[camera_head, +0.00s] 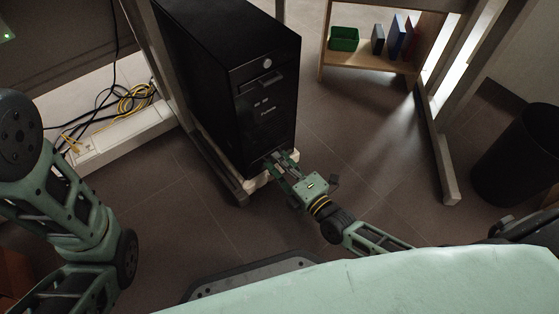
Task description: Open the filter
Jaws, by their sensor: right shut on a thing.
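A black computer tower (268,105) stands upright under the desk on a low pale stand. The filter is not clearly distinguishable; the low front of the tower is partly hidden by my right gripper. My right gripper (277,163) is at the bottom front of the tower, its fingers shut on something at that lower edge. What it holds is too small and covered to make out. My left arm shows at the left edge of the picture, but its gripper is not in view.
Desk legs (437,150) stand right of the tower. A wooden shelf (372,62) with a green bin (344,39) and several binders is behind. A black waste bin (517,155) is at the right. Cables (128,100) lie at the left. The floor between tower and right leg is clear.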

